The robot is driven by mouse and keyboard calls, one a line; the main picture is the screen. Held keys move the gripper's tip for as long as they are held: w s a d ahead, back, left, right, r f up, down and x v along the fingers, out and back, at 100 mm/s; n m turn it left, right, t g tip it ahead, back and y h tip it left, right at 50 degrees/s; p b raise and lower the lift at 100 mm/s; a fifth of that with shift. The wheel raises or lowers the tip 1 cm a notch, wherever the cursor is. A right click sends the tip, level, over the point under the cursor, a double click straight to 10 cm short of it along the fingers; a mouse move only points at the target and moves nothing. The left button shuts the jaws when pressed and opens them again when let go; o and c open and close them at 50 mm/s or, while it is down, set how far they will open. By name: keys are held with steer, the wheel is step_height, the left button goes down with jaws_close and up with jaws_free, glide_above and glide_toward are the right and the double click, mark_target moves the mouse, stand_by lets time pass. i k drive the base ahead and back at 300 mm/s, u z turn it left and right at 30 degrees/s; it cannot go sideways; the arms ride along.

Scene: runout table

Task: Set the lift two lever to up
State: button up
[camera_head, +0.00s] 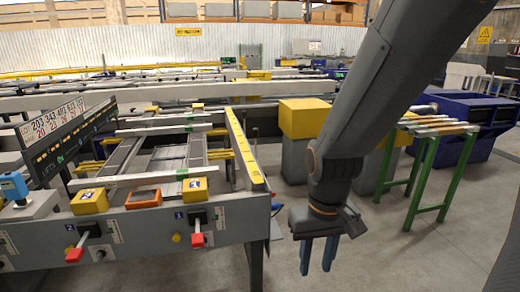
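Two levers with red handles stick out of the front panel of the grey runout table (150,232). The left lever (75,254) and the right lever (197,240) both slope downward from their black mounts. Small blue number plates sit beside them, too small to read surely, so I cannot tell which is lift two. My gripper (319,257) hangs to the right of the table, with its two blue fingers pointing down. The fingers are apart with nothing between them. It is clear of both levers.
Yellow boxes (89,201) and an orange-framed device (143,197) sit above the panel. A blue device (14,186) stands at far left. Yellow-topped grey posts (304,118) and a green-legged stand (430,165) are behind my arm. The floor right of the table is open.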

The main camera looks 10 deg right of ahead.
mark_target(255, 131)
steer(key=k, duration=0.65)
steer(key=z, duration=0.1)
steer(key=i, duration=1.75)
steer(key=u, duration=0.2)
